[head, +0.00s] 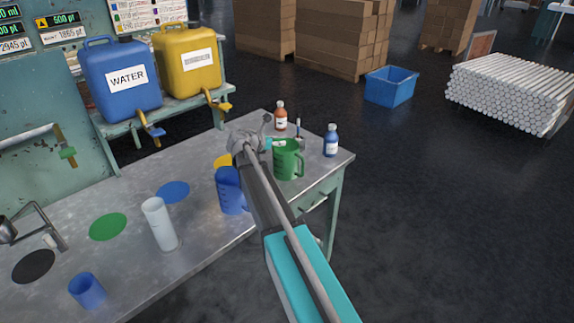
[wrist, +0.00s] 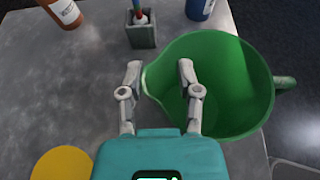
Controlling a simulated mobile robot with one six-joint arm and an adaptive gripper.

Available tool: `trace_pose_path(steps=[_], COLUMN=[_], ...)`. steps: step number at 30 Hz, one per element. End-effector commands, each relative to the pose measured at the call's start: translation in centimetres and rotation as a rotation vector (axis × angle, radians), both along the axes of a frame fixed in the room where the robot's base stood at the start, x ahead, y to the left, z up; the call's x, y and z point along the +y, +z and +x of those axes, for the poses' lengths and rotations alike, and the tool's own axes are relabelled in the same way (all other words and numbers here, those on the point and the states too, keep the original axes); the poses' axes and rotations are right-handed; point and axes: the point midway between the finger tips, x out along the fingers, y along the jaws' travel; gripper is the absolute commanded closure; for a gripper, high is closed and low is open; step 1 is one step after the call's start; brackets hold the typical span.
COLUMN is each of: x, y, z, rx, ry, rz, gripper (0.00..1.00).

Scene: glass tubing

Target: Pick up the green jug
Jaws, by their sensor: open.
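The green jug (head: 290,162) stands upright near the far right end of the metal bench, its handle on the right. In the wrist view the jug (wrist: 228,70) is seen from above, open at the top and apparently empty. My gripper (wrist: 158,72) is open, with its fingers at the jug's left side. The right finger overlaps the jug's opening and the left finger is outside the left rim. I cannot tell whether either finger touches the wall. In the head view my gripper (head: 269,143) is beside the jug, partly hidden by my arm.
A blue jug (head: 231,190) stands beside my arm, with a white cylinder (head: 160,223) and blue cup (head: 87,291) farther left. A brown bottle (head: 280,116), blue bottle (head: 331,141) and small grey holder (wrist: 141,32) stand near the green jug. The bench edge (head: 340,166) is close.

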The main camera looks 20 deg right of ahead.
Motion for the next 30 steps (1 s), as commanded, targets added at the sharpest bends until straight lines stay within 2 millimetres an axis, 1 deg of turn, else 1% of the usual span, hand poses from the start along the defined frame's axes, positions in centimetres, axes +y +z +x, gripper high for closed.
trace_pose_path(steps=[9, 10, 14, 15, 17, 30], x=[0.00, -0.03, -0.05, -0.05, -0.06, -0.05], y=[0.01, 0.01, 0.01, 0.01, 0.01, 0.01], z=[-0.01, -0.03, -0.04, -0.03, -0.03, -0.03], rx=[0.000, -0.001, -0.001, -0.001, -0.001, 0.000], ry=[0.000, -0.001, -0.001, -0.001, -0.001, -0.001], rz=[0.000, 0.000, 0.000, 0.000, 0.000, 0.000], gripper=[0.56, 0.58, 0.82, 0.89, 1.00, 1.00])
